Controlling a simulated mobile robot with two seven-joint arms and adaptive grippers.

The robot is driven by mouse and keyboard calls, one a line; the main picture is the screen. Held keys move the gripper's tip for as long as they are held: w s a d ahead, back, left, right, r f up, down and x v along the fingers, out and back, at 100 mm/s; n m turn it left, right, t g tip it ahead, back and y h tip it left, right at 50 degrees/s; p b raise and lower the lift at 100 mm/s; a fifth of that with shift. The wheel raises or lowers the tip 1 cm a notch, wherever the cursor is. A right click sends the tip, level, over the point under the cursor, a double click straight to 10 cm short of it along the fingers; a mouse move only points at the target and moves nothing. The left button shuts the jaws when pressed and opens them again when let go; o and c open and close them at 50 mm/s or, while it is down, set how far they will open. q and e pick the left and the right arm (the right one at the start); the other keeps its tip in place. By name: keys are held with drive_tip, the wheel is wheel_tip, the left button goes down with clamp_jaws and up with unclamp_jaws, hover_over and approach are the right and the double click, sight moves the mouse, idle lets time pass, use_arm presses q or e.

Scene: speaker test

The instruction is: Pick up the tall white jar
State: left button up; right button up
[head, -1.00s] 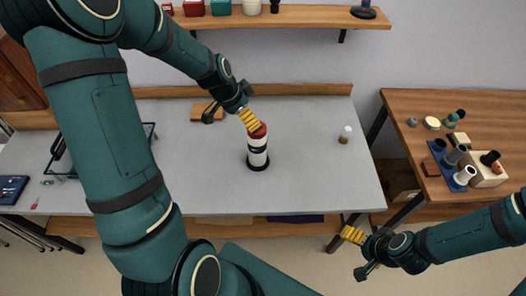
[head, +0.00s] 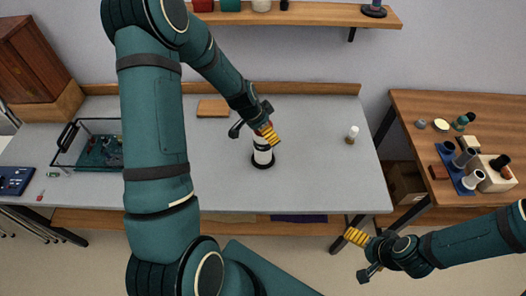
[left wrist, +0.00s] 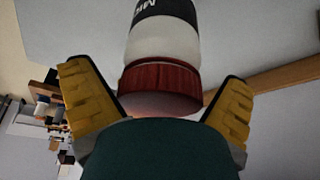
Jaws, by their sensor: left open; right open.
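The tall white jar (head: 262,156) stands upright on the grey table, with black bands and a red lid. The lid is mostly hidden by my left gripper (head: 270,134) in the head view. My left gripper is open at the top of the jar. In the left wrist view, the jar (left wrist: 163,42) and its red lid lie between the two spread yellow fingers, with gaps on both sides. My right gripper (head: 356,237) is open and empty, in front of the grey table's front right corner.
A small white-topped bottle (head: 352,134) stands to the right on the grey table (head: 315,165). A flat wooden block (head: 213,107) lies behind the jar, and a wire-framed basket (head: 100,150) is at the left. The wooden side table (head: 415,105) holds several items. The table around the jar is clear.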

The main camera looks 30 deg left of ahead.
use_arm(q)
drive_tip(key=c, duration=1.3)
drive_tip(key=shift+w+r, duration=0.1)
